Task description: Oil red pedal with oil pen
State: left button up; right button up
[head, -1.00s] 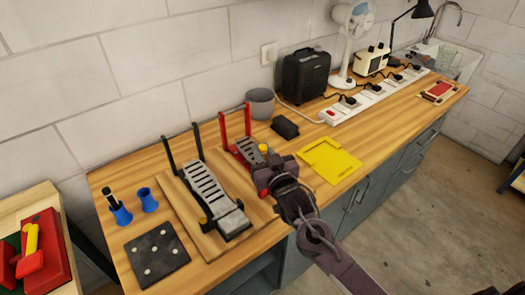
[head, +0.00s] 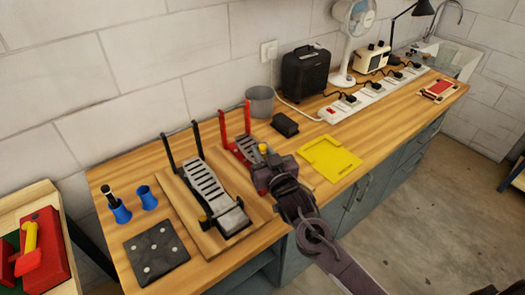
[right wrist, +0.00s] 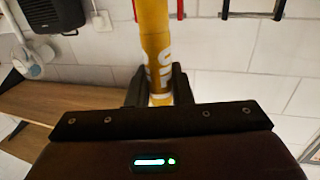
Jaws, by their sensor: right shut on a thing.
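The red pedal (head: 241,150) has red uprights and a slotted grey footplate, and stands on the wooden bench right of the black pedal. My right gripper (head: 263,172) is over its near end and hides that part. In the head view only a small yellow end of the pen (head: 263,148) shows. I cannot tell whether the pen touches the pedal. The left gripper is not in view.
The black pedal (head: 207,180) stands just left on a wooden board. Two blue holders (head: 122,214) and a dark plate (head: 156,250) lie further left. A yellow tray (head: 329,157), a small black block (head: 284,125) and a grey cup (head: 260,101) are to the right and behind.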

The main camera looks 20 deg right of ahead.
jog(key=shift+f+b, duration=0.3)
jog(key=shift+f, duration=0.35)
dwell(1.1)
jog(key=shift+r, duration=0.15)
